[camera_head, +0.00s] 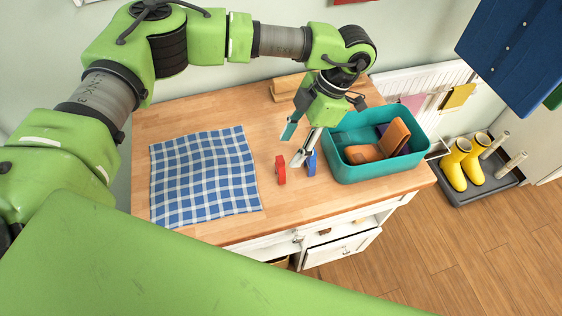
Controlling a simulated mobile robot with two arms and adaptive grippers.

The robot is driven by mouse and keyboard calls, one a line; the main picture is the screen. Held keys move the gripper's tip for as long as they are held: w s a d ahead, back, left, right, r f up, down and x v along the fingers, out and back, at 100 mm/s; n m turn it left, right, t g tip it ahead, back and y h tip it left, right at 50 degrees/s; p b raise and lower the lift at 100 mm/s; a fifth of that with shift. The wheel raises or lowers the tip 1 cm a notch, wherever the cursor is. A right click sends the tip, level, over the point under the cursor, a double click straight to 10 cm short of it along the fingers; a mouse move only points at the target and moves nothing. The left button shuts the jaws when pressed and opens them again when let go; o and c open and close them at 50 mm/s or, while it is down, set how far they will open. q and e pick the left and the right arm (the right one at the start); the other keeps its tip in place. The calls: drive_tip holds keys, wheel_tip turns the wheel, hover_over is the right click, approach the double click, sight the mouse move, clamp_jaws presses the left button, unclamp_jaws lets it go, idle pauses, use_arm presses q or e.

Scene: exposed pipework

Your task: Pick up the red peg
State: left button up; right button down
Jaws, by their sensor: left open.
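The red peg (281,170) stands upright on the wooden worktop, right of the checked cloth. My left gripper (293,148) points down above the worktop, open, with its two fingers apart. Its fingertips are up and to the right of the red peg in the picture, and nothing is between them. A blue peg (312,163) stands right beside one finger, partly hidden by it. I cannot tell whether the finger touches it. My right gripper is not in view.
A teal bin (345,173) holding brown and dark items stands right of the pegs. A blue checked cloth (203,173) lies at left. A wooden block (288,86) stands behind my gripper. The worktop's front edge (330,215) is close to the pegs.

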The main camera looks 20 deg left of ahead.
sight(281, 167)
use_arm(q)
drive_tip(key=x, duration=0.3)
drive_tip(key=shift+s+p, duration=0.15)
drive_tip(key=shift+p, duration=0.25)
drive_tip(key=p+x, duration=0.1)
drive_tip(key=x, duration=0.1)
drive_tip(key=p+x, duration=0.2)
drive_tip(key=shift+s+d+f, duration=0.1)
drive_tip(key=shift+s+f, duration=0.1)
drive_tip(key=shift+s, duration=0.2)
drive_tip(key=shift+f+p, duration=0.3)
drive_tip(key=shift+f, duration=0.2)
drive_tip(key=shift+c, duration=0.3)
drive_tip(key=c, duration=0.8)
